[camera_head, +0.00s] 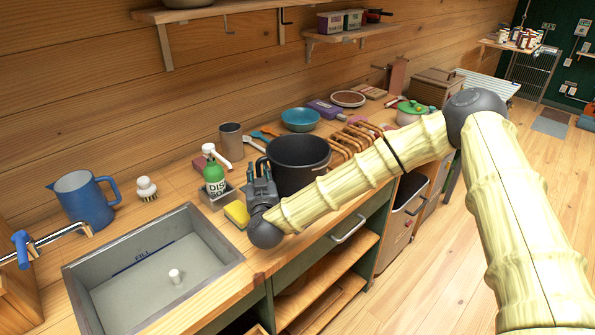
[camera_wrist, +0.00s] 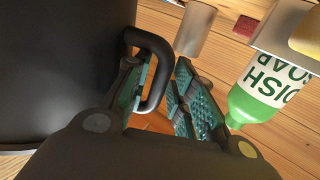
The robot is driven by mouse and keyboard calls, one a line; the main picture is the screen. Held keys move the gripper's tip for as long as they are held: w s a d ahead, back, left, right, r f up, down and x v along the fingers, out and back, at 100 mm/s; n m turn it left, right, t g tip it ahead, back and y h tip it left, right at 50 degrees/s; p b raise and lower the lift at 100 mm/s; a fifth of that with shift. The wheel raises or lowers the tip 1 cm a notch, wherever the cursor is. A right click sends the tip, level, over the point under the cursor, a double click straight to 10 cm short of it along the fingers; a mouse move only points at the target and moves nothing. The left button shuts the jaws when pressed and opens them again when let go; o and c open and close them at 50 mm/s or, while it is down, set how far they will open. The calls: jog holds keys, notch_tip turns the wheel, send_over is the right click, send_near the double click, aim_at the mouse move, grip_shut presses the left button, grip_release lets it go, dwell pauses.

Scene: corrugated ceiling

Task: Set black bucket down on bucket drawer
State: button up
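The black bucket (camera_head: 297,160) stands upright at the counter's middle in the head view; my forearm hides its base, so I cannot tell if it touches the counter. In the wrist view the bucket (camera_wrist: 55,60) fills the left side, and its side handle (camera_wrist: 165,65) passes between my fingers. My gripper (camera_head: 262,172) is at the bucket's left side. In the wrist view my gripper (camera_wrist: 160,88) is shut on that handle, one finger inside the loop and one outside. A drawer unit (camera_head: 397,230) with a dark open top stands right of the green cabinet; I cannot tell if it is the bucket drawer.
The green dish soap bottle (camera_head: 214,179), yellow sponge (camera_head: 237,214) and metal cup (camera_head: 231,141) stand close left of the bucket. A sink (camera_head: 155,270) and blue jug (camera_head: 84,197) are farther left. A turquoise bowl (camera_head: 300,120) and wooden rack (camera_head: 350,143) are behind and right. The floor (camera_head: 430,280) is clear.

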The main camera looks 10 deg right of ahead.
jog(key=shift+w, duration=0.25)
jog(key=shift+c, duration=0.2)
grip_shut()
